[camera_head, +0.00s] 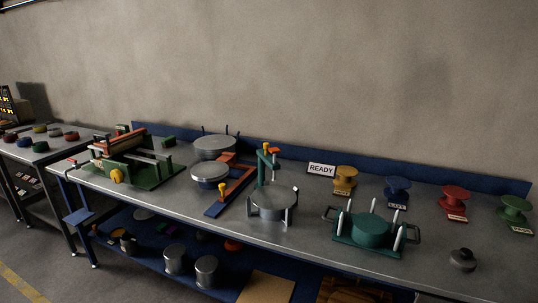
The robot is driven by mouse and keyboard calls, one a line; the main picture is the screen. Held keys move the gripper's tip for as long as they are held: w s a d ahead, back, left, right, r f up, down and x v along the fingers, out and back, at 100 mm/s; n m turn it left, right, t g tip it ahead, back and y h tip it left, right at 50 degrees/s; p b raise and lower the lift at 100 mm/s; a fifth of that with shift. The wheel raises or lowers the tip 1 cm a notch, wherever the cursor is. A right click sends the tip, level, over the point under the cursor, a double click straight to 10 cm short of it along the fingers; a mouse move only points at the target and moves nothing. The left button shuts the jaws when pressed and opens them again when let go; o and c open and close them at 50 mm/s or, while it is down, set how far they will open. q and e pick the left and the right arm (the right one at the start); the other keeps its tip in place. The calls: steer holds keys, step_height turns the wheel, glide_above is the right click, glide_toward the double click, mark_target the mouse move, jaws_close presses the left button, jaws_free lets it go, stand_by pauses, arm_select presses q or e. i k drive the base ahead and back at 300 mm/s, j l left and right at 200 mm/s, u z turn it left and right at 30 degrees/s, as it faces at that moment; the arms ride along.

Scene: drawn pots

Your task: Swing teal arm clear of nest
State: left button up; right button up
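A teal arm (269,156) on a slim teal upright post (261,172) stands near the middle of the bench, with an orange knob (267,147) on top. It reaches a short way to the right, over the back of a round grey nest (273,204) with light upright posts around it. From this angle I cannot tell exactly how far the arm overlaps the nest. Neither of my grippers shows in the head view.
A blue-and-orange fixture (231,196) and round grey plates (210,173) stand left of the nest. Right are a teal pot (370,229) between white posts, a READY sign (321,170), several coloured spools (454,200) and a dark knobbed lid (462,259). The bench front (310,240) is clear.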

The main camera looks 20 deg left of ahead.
mark_target(263, 153)
steer(key=i+j+z, duration=0.1)
steer(key=j+z, duration=0.25)
steer(key=j, duration=0.65)
steer(key=j+z, duration=0.35)
steer(key=j, duration=0.7)
